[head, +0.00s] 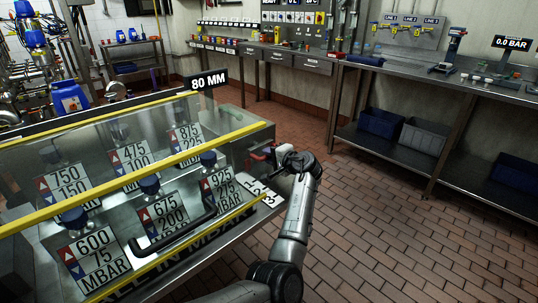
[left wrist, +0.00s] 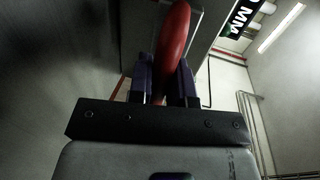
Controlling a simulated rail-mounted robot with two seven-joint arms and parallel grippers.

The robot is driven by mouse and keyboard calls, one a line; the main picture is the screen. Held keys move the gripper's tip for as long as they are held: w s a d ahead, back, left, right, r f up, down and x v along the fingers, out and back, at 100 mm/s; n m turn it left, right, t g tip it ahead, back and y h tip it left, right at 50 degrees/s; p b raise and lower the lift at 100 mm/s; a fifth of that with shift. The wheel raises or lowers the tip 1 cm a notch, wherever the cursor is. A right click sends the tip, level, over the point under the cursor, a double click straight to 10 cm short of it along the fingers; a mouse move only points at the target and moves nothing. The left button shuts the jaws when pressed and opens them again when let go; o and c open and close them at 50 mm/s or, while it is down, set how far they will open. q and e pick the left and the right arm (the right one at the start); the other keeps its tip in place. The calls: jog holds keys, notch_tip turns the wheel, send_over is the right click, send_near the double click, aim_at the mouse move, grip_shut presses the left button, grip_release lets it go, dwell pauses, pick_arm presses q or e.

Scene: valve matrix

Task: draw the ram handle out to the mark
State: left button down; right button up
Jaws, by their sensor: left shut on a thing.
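The red ram handle (left wrist: 174,40) stands between the two dark fingers of my left gripper (left wrist: 163,80) in the left wrist view. The gripper is shut on it. In the head view my left gripper (head: 274,157) is at the right end of the glass-fronted valve cabinet, beside a small red and pale part of the ram (head: 258,154). The hand hides much of the handle there. A sign reading 80 MM (head: 208,83) stands above the cabinet's far right corner. I cannot make out the mark itself. My right gripper is not in view.
The cabinet's yellow-edged cover (head: 150,152) and black bar handle (head: 172,238) lie left of my arm. A strip numbered 1, 2, 3 (head: 262,191) sits on its right front corner. A steel bench (head: 430,82) stands at right. The brick floor (head: 400,220) between is clear.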

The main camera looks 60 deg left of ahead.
pick_arm(q)
jog(key=p+v, duration=0.4)
jog(key=v, duration=0.1)
jog(key=shift+w+d, duration=0.15)
jog(key=shift+d, duration=0.05)
jog(key=d, duration=0.1)
jog(key=d+p, duration=0.1)
jog(key=d, duration=0.1)
jog(key=w+d+f+p, duration=0.1)
jog(key=d, duration=0.1)
jog(key=c, duration=1.5)
grip_release()
jog(key=shift+s, duration=0.1)
jog(key=o, duration=0.4)
